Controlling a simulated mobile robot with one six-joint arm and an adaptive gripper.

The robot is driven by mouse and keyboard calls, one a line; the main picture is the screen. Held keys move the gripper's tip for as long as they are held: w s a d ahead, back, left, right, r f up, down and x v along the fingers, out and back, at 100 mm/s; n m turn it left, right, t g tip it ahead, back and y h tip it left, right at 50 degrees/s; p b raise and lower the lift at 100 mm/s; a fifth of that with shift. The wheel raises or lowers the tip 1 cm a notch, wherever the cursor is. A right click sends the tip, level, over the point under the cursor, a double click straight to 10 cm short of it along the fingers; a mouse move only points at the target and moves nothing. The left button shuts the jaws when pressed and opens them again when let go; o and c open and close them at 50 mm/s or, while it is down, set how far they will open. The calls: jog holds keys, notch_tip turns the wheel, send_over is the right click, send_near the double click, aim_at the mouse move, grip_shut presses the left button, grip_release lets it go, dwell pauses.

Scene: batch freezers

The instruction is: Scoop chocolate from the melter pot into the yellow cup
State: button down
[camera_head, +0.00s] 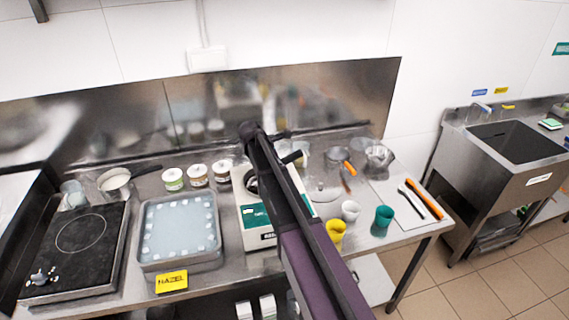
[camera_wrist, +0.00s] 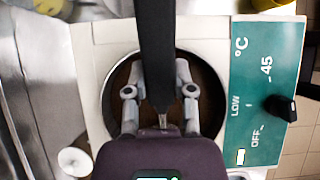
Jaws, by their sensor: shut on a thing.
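The melter (camera_head: 258,238) is a white box with a green front panel, partly hidden behind my arm. Its round pot opening with dark brown chocolate (camera_wrist: 117,82) shows in the wrist view, partly covered by my gripper. My gripper (camera_wrist: 160,98) is over the pot, shut on a black handle (camera_wrist: 156,45) that runs up the wrist picture. The handle's working end cannot be made out. The yellow cup (camera_head: 336,231) stands upright on the counter right of the melter. A yellow edge, likely this cup (camera_wrist: 268,4), shows at the top right of the wrist view.
A white cup (camera_head: 350,210) and a green cup (camera_head: 384,219) stand beside the yellow cup. Several jars (camera_head: 198,176) are left of the melter, behind a tray (camera_head: 150,265). A round lid (camera_head: 322,192) lies behind the cups. A steel backsplash (camera_head: 330,98) bounds the counter.

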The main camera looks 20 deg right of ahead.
aim_at(293, 155)
jog(key=shift+a, duration=0.45)
jog(key=shift+d+f, duration=0.2)
jog(key=shift+d, duration=0.1)
jog(key=shift+d+f+y, duration=0.15)
jog(key=shift+f+y, duration=0.05)
jog(key=shift+y, duration=0.4)
jog(key=shift+d+r+p, duration=0.2)
jog(key=shift+r+p, duration=0.8)
jog(key=shift+d+r+p, duration=0.15)
jog(key=shift+r+p, duration=0.8)
jog(key=shift+p, duration=0.1)
jog(key=shift+d+r+p, duration=0.2)
jog(key=shift+r+p, duration=0.8)
jog(key=shift+d+f+y+p, duration=0.2)
jog(key=shift+d+y+p, duration=0.15)
jog(key=shift+d+y, duration=0.5)
jog(key=shift+d+f+y+p, duration=0.15)
jog(key=shift+d+y+p, duration=0.35)
jog(key=shift+y, duration=0.55)
jog(key=shift+d, duration=0.1)
jog(key=shift+d, duration=0.15)
